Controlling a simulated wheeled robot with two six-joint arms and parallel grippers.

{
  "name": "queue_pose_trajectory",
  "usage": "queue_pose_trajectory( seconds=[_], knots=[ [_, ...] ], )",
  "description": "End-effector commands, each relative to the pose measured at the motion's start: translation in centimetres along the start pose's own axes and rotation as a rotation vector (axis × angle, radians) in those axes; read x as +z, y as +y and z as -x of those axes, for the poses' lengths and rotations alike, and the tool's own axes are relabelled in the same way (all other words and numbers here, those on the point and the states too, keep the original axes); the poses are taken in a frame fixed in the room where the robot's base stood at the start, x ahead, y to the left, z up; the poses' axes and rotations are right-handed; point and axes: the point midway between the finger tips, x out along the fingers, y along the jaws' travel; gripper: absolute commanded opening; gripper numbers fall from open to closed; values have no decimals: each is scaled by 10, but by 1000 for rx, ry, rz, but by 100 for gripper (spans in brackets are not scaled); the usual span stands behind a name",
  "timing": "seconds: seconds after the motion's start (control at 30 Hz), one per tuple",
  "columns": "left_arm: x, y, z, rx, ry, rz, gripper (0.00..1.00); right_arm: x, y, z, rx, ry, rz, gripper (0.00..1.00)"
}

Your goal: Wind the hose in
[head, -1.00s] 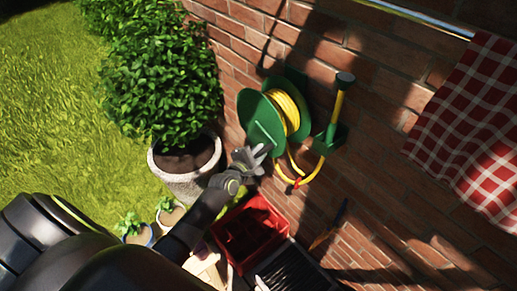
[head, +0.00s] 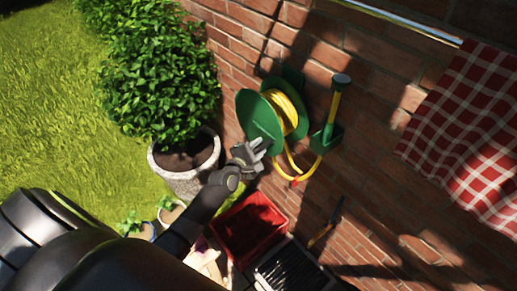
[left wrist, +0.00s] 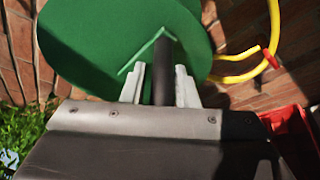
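The green hose reel (head: 258,113) is on the brick wall, with yellow hose (head: 290,110) wound on its drum. A loop of hose hangs below it, with a red piece on it, and runs up to a nozzle end (head: 341,84) in a green wall holder (head: 326,139). My left gripper (head: 263,146) is at the front disc of the reel. In the left wrist view, the dark crank handle (left wrist: 163,72) stands between its two pale fingers, with a narrow gap at least on the left side. The green disc (left wrist: 110,40) fills the background. My right gripper is not in view.
A red crate (head: 250,228) and a dark ribbed tray (head: 290,270) lie below the reel. A potted bush (head: 165,75) stands left of it, with small pots (head: 170,210) below. A checked cloth (head: 470,130) hangs at the right from a rail.

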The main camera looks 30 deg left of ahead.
Motion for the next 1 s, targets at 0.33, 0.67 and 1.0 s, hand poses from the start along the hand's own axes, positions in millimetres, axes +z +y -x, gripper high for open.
queue_pose_trajectory(
  seconds=[0.33, 0.67, 1.0],
  knots=[
    [0, -2, 0, -5, 1, 4, 41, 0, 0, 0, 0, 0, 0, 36],
    [0, -1, 34, -7, 3, 5, 41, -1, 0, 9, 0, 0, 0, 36],
    [-2, -2, 105, -6, 3, 4, 41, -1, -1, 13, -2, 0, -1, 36]
  ],
)
